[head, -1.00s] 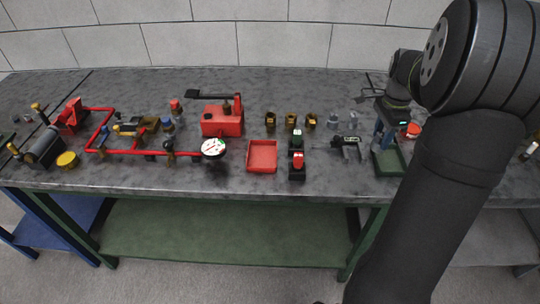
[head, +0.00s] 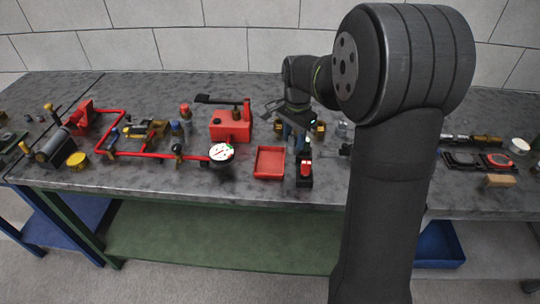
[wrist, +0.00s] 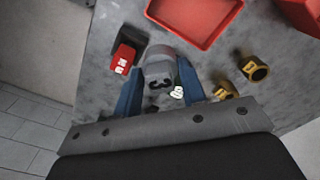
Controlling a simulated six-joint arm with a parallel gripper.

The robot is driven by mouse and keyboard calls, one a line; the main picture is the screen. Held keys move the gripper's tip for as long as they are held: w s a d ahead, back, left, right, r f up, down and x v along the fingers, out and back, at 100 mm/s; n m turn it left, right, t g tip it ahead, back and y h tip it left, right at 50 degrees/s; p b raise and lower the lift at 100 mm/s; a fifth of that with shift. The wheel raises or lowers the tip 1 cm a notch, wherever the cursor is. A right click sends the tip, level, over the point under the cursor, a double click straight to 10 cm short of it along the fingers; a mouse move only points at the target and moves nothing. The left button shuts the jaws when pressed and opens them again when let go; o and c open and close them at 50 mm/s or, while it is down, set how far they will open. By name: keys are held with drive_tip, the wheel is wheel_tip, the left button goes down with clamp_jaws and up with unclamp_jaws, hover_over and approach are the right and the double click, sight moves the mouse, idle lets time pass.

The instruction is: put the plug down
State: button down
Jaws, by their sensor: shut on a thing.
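The plug (wrist: 158,70) is a grey, round-topped piece with a dark "3" on its side. In the wrist view it sits between the two blue fingers of my gripper (wrist: 160,80), which is shut on it. In the head view my gripper (head: 294,138) is over the bench beside the red tray, near the black block with the red top (head: 305,168). The plug cannot be made out in the head view. I cannot tell whether the plug touches anything below it.
The red tray (head: 257,163) lies just left of my gripper. In the wrist view, brass fittings (wrist: 255,69) stand to the right and the red-topped block (wrist: 124,58) to the left. A red tank (head: 230,126) and gauge (head: 221,152) are farther left. The front bench edge is close.

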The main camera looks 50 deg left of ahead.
drive_tip(key=s+a+f, duration=0.1)
drive_tip(key=a, duration=0.1)
drive_tip(key=s+a+f, duration=0.1)
drive_tip(key=a, duration=0.1)
drive_tip(key=s+a+f, duration=0.1)
drive_tip(key=a+f, duration=0.1)
drive_tip(key=shift+s+a+f, duration=0.1)
drive_tip(key=shift+s, duration=0.2)
drive_tip(key=shift+f, duration=2.05)
drive_tip(key=shift+f, duration=0.2)
drive_tip(key=c, duration=0.9)
unclamp_jaws()
drive_tip(key=shift+r, duration=0.1)
wheel_tip(320, 180, up, 12)
